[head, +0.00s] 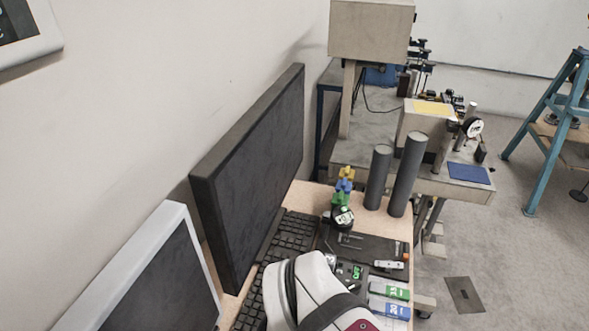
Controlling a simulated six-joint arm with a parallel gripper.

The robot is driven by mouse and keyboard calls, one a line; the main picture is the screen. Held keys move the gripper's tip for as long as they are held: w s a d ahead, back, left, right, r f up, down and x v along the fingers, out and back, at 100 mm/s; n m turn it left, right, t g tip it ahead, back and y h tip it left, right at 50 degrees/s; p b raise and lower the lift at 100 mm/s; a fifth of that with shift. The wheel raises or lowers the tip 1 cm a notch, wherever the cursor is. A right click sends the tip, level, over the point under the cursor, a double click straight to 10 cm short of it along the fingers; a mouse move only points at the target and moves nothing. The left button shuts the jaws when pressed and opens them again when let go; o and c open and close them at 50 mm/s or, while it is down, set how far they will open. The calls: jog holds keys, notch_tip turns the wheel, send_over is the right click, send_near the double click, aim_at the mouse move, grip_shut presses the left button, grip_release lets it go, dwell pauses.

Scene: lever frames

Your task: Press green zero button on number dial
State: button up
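A small dark panel with green digit-like marks (357,271) lies on the desk just right of my white arm; the marks are too small to read surely. A round black dial with a pale face (342,217) stands farther back on the desk, at the foot of a stack of coloured pieces. I cannot tell which of these is the number dial, and I cannot make out a separate green zero button. My arm's white links with dark bands rise from the bottom edge, close to the panel. My gripper's fingers are not in view.
A black keyboard (292,236) and large dark monitor (250,170) are left of the panel. Two grey cylinders (407,175) stand behind. Green and blue boxes (390,300) lie at front right. A second bench (450,183) holds another dial (473,127).

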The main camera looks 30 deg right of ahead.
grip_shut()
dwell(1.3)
